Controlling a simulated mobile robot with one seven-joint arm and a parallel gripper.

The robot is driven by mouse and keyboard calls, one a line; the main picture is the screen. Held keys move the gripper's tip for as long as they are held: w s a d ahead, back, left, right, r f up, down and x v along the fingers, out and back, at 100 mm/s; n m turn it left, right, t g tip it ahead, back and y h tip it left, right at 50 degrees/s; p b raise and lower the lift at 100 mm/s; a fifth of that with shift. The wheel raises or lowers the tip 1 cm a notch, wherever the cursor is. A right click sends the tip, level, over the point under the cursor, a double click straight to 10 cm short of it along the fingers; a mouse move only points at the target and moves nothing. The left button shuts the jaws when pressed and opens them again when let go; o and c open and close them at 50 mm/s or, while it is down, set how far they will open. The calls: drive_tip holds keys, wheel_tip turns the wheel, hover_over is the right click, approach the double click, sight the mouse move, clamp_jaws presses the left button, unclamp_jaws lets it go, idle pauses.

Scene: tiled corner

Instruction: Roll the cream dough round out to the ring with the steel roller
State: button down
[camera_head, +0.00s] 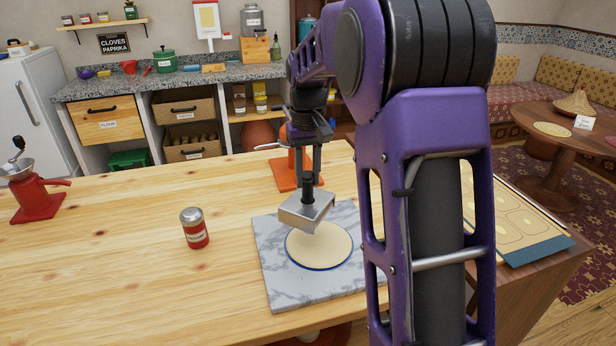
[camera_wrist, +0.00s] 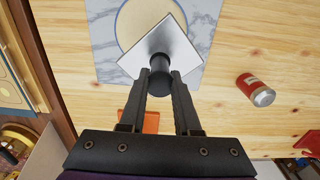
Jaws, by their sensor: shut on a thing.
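My gripper (camera_head: 308,172) is shut on the dark handle of a steel tool (camera_head: 305,211). The tool's head looks like a flat square block, not a cylinder; the wrist view shows its square top (camera_wrist: 160,50) and the handle between my fingers (camera_wrist: 160,82). The cream dough round (camera_head: 320,245) lies flat on a grey-veined marble slab (camera_head: 290,290). A blue ring (camera_head: 318,268) shows along the dough's near edge, and the dough almost fills it. The tool is over the dough's far left edge and hides part of it. I cannot tell whether they touch.
A red shaker (camera_head: 195,230) with a steel lid stands left of the slab. An orange stand (camera_head: 290,175) is close behind the tool. A red grinder (camera_head: 35,190) stands at the far left. My arm hides the slab's right side.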

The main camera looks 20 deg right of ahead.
drive_tip(key=shift+w+r, duration=0.1)
drive_tip(key=shift+r, duration=1.5)
